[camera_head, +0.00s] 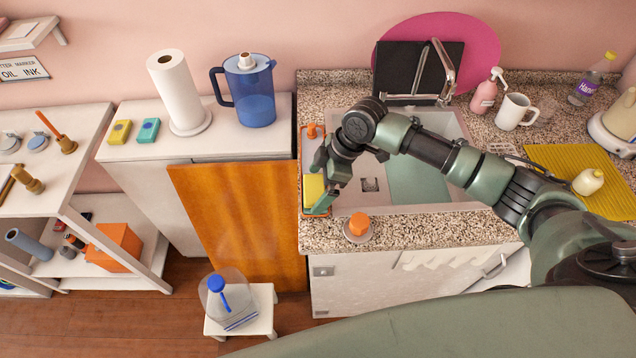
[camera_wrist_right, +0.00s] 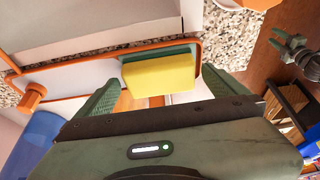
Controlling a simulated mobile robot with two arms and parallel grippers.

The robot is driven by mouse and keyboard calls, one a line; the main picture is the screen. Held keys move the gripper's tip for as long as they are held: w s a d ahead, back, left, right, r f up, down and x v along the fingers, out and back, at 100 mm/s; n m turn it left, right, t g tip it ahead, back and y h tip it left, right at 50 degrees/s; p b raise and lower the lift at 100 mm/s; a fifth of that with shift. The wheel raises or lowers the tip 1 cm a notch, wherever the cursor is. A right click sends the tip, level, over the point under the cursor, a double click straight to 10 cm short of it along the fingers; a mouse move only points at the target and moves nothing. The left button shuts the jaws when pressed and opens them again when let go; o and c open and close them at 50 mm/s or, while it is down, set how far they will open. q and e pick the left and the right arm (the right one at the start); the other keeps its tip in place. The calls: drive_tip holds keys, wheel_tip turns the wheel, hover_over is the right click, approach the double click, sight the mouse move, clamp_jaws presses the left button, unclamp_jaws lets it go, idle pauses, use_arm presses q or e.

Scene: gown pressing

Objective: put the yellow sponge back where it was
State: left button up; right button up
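A yellow sponge (camera_head: 313,188) with a green layer lies in a narrow orange-rimmed tray (camera_head: 306,143) along the left side of the sink. My right gripper (camera_head: 323,183) is open above the tray, partly covering the sponge. In the right wrist view, the sponge (camera_wrist_right: 160,72) is ahead of and between the spread fingers, with gaps on both sides. A greenish gripper, apparently my left one (camera_wrist_right: 292,48), shows small at the right of the wrist view; its opening is unclear. Another yellow sponge (camera_head: 119,132) lies beside a teal one (camera_head: 148,130) on the white cabinet.
A paper towel roll (camera_head: 178,90) and a blue pitcher (camera_head: 251,92) stand on the cabinet. An orange-capped item (camera_head: 358,226) sits on the counter in front of the sink. The black board (camera_head: 400,72) and faucet (camera_head: 443,72) are behind the sink.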

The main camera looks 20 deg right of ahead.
drive_tip(key=shift+r, duration=0.25)
drive_tip(key=b+v, duration=0.2)
drive_tip(key=v, duration=1)
drive_tip(key=shift+f, duration=0.1)
